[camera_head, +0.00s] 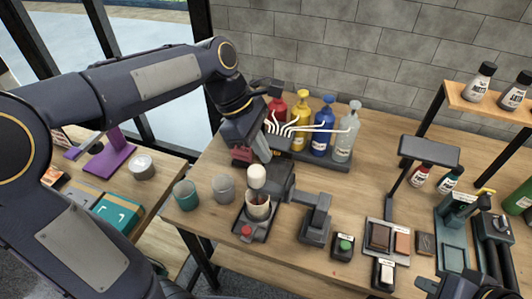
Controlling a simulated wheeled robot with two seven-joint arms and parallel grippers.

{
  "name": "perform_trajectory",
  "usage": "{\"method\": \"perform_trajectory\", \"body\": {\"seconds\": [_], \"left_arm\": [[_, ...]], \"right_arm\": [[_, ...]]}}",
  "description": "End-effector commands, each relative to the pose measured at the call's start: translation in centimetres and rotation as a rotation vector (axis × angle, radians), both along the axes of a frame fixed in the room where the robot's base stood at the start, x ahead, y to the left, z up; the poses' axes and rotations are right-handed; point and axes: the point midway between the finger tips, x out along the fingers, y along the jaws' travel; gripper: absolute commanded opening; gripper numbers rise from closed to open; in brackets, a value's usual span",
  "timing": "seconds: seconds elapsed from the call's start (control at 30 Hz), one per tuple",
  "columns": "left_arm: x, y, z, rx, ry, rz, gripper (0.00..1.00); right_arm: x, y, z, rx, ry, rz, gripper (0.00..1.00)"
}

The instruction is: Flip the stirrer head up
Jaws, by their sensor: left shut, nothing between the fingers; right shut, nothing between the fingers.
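The stirrer stands near the front left of the wooden table, with a dark base (247,232) carrying a red button. A cup (258,207) with brownish contents sits on the base. A white rounded piece (257,176) is upright just above the cup, beside the dark stirrer head (279,181). My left gripper (259,154) is shut and empty, pointing down just above and behind the white piece. Whether it touches the stirrer head I cannot tell. My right gripper (462,288) shows only partly at the bottom right edge, low over the table front; its fingers are hard to make out.
Red, yellow, blue and clear pump bottles (322,127) with white spouts stand behind the stirrer. Two cups (186,195) are left of it. A dark stand (317,220) and a green-button box (343,247) are to its right.

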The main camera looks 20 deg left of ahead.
Motion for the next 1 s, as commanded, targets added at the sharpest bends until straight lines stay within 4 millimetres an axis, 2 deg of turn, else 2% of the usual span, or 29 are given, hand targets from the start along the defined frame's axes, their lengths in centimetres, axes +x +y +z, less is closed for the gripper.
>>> {"method": "perform_trajectory", "body": {"seconds": [0.2, 0.43, 0.6, 1.0], "left_arm": [[-0.1, -1.8, -3.8, 0.000, 0.004, -0.003, 0.00], [-0.1, -3.1, -6.5, 0.000, 0.001, -0.002, 0.00], [-0.1, -3.4, -7.1, 0.000, 0.000, -0.001, 0.00], [-0.1, -3.5, -6.9, 0.000, 0.000, -0.001, 0.00]], "right_arm": [[0.0, 0.0, 0.0, 0.000, 0.000, 0.000, 0.00], [0.0, 0.0, 0.0, 0.000, 0.000, 0.000, 0.00], [0.0, 0.0, 0.0, 0.000, 0.000, 0.000, 0.00], [0.0, 0.0, 0.2, 0.000, 0.000, 0.000, 0.00]]}}
